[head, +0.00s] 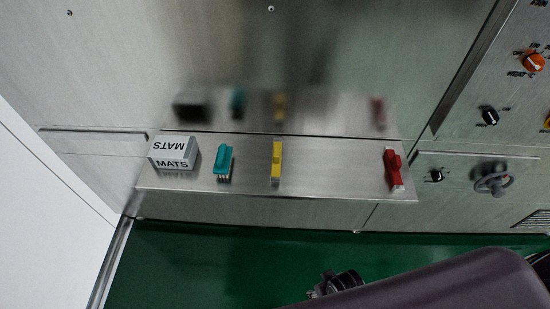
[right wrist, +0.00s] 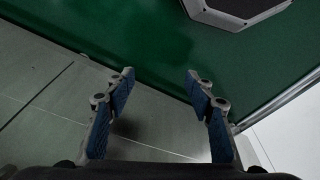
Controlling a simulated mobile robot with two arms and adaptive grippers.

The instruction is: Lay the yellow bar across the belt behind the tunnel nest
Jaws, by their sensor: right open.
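The yellow bar (head: 276,161) lies on a narrow metal shelf (head: 330,175) in the head view, between a teal brush-like object (head: 224,162) and a red object (head: 393,169). No gripper touches it. In the right wrist view, my right gripper (right wrist: 160,78) is open with nothing between its blue-padded fingers. It is over a grey surface beside the green floor, and the bar is not in that view. My left gripper is not in view. Neither the belt nor the tunnel nest can be made out.
A grey box marked MATS (head: 173,152) stands at the shelf's left end. A panel with an orange knob (head: 533,62) and a grey handwheel (head: 493,178) is at the right. Green floor (head: 220,260) lies in front. A dark angular block (right wrist: 235,8) shows in the right wrist view.

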